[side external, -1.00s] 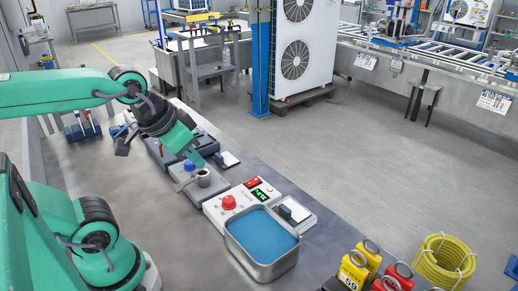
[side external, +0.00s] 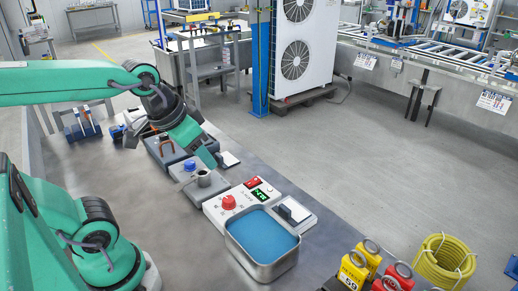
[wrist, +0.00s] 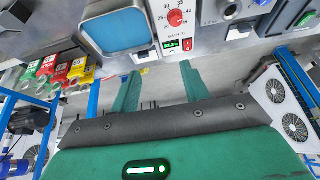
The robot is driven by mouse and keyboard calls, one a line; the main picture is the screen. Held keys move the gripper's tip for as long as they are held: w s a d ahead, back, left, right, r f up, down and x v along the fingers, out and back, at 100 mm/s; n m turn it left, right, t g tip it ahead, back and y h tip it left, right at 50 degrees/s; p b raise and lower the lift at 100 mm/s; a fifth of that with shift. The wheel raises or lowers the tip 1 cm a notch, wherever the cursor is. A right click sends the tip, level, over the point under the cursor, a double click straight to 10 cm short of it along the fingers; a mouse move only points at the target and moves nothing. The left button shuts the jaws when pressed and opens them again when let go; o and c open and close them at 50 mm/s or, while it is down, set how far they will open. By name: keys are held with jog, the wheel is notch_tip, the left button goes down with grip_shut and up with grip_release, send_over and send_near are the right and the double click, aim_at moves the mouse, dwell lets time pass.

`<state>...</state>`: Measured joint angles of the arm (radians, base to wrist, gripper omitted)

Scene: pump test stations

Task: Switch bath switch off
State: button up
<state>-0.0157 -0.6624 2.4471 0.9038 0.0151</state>
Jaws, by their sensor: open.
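Which way the switch is tipped is too small to tell. My gripper (side external: 211,163) is open and empty, above the bench and left of the switch in the side view, apart from it. Its two green fingers (wrist: 160,85) show spread in the wrist view.
The blue-filled metal bath (side external: 262,238) stands at the panel's near edge. A grey station with a blue knob (side external: 189,165) and metal cup (side external: 204,178) lies left of it. White pads (side external: 294,210) lie beside the stations. Red and yellow tagged items (side external: 352,272) are at front right.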

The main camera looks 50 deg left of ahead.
jog(key=w+a+f+g, duration=0.3)
jog(key=w, duration=0.7)
jog(key=g, duration=0.2)
send_over(251, 182)
notch_tip(251, 182, down, 10)
jog(key=shift+d, duration=0.1)
jog(key=shift+f, duration=3.8)
